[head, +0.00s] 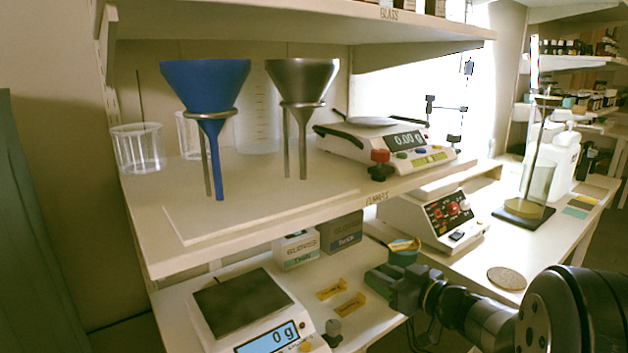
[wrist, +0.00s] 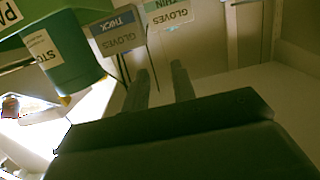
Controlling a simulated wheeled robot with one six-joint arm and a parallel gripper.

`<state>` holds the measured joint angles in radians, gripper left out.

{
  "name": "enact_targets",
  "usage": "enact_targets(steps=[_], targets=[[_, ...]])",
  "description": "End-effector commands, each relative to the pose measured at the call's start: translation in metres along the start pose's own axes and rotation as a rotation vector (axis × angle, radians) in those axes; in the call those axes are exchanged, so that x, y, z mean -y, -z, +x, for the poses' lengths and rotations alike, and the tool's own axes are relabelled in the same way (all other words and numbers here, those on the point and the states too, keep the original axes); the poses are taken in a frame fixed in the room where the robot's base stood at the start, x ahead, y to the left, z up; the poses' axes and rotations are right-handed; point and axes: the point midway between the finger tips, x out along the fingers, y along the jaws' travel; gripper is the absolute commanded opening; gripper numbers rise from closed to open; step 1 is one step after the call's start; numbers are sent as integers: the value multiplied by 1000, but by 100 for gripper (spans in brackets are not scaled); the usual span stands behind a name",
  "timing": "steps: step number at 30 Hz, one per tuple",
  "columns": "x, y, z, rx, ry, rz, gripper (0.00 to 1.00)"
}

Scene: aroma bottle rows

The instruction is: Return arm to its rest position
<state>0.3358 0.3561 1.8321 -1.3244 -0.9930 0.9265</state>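My gripper (head: 376,283) is at the end of my arm, which reaches in from the lower right of the head view. It is over the right part of the lower bench, near the yellow labels. In the wrist view its two dark fingers (wrist: 162,86) stand apart with nothing visible between them. The gripper looks open and empty. My dark gripper body fills the bottom of the wrist view.
Glove boxes, white (head: 297,250) and grey (head: 341,232), stand behind the gripper. A green container (head: 404,252) is close behind it; a scale (head: 245,310) stands left. The shelf above holds a blue funnel (head: 205,85), a metal funnel (head: 302,80) and a balance (head: 385,140).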

Motion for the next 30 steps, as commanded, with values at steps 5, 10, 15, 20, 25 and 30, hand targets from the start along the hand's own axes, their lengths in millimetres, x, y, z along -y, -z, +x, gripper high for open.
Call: enact_targets(steps=[5,10,15,20,25,30], targets=[[0,-36,5,1,1,5,25],[0,-66,10,1,0,4,25],[0,-92,14,1,0,4,25],[-1,-97,10,-1,-2,2,25],[0,-98,2,0,-1,0,25],[0,-99,2,0,0,0,25]])
